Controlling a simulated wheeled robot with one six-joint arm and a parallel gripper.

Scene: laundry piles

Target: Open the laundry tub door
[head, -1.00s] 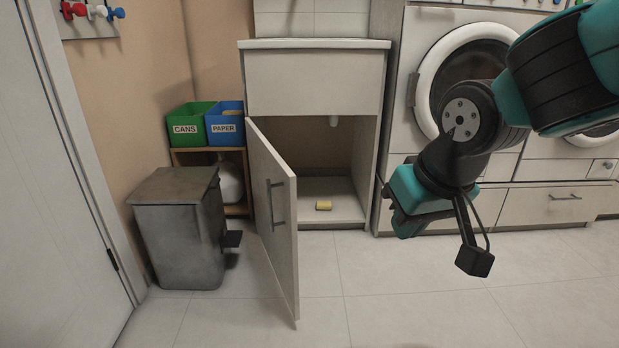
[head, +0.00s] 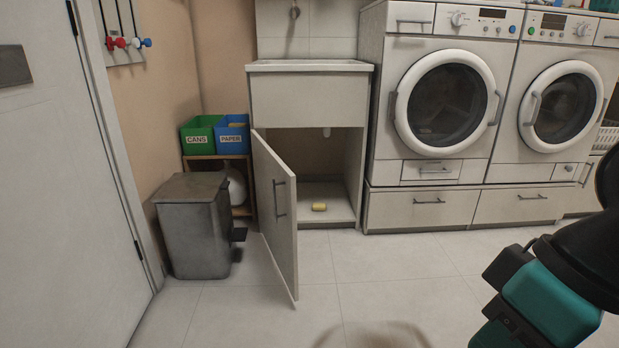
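The laundry tub (head: 310,97) is a pale cabinet against the back wall, left of the washing machines. Its lower door (head: 275,213) is hinged on the left and stands wide open, swung out towards me, with a vertical bar handle (head: 279,198) on its face. The inside of the cabinet shows, with a small yellow sponge (head: 319,207) on its floor and a white drain pipe above. My gripper is at the lower right, well apart from the door; its fingers are not visible, so I cannot tell its state.
A grey pedal bin (head: 194,225) stands left of the open door. Green and blue bins (head: 201,136) sit on a small shelf behind it. Two front-loading machines (head: 447,106) stand on drawers at right. The tiled floor in front is clear.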

